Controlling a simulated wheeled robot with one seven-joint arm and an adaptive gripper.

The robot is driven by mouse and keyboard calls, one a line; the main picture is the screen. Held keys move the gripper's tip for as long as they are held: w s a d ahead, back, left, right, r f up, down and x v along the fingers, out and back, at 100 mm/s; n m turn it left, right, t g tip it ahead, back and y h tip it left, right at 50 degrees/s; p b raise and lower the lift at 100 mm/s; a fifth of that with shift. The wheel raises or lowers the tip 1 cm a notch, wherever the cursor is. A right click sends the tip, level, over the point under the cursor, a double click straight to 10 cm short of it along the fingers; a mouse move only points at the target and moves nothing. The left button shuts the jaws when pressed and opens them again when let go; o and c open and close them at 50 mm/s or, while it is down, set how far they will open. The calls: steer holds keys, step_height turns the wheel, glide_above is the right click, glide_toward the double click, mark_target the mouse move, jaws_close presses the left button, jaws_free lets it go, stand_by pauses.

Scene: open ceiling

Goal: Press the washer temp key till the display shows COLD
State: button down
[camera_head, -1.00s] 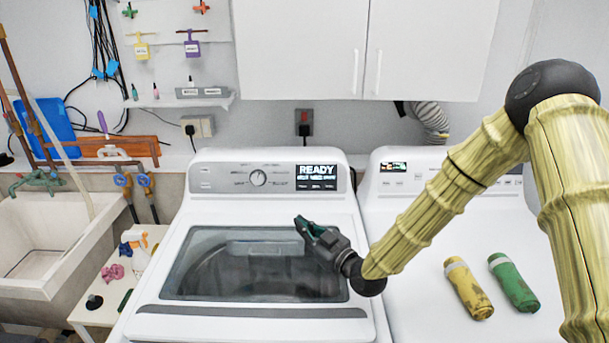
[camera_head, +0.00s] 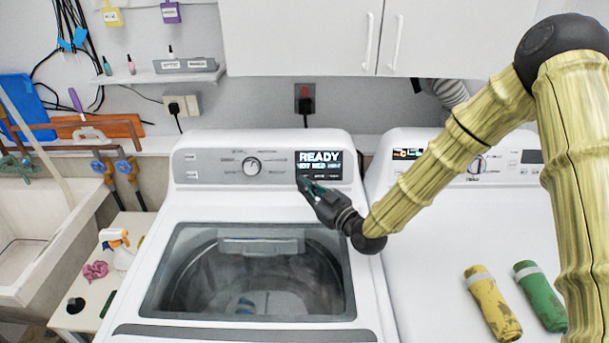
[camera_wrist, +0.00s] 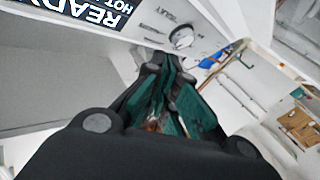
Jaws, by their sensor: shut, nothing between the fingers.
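The white washer (camera_head: 185,215) stands in the middle, with a glass lid and a grey control panel (camera_head: 215,167) at its back. Its dark display (camera_head: 320,158) reads READY, with a smaller line below; in the wrist view the display (camera_wrist: 95,12) shows READY and HOT. Small keys sit beneath the display, but their labels are too small to read and my gripper partly covers them. My gripper (camera_head: 303,183) is shut and empty, its tips just below the display's lower left corner. I cannot tell whether they touch the panel. The wrist view shows the green fingers (camera_wrist: 163,75) together.
A round dial (camera_head: 251,166) is on the panel left of the display. White cabinets (camera_head: 300,35) hang above. A sink (camera_head: 40,240) is at left.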

steer(key=shift+f, duration=0.1)
steer(key=w+f+b, duration=0.2)
steer(key=w+f, duration=0.1)
steer(key=w, duration=0.5)
stand_by(0.3)
steer(key=shift+w+b, duration=0.2)
steer(key=shift+b, duration=0.2)
stand_by(1.0)
steer(key=shift+w+f+b, duration=0.15)
steer(key=shift+w+b, duration=0.15)
steer(key=shift+w+b, duration=0.3)
steer(key=shift+b, duration=0.05)
stand_by(0.7)
steer(key=shift+s, duration=0.1)
stand_by(0.4)
steer(key=shift+s+r, duration=0.2)
steer(key=shift+s, duration=0.4)
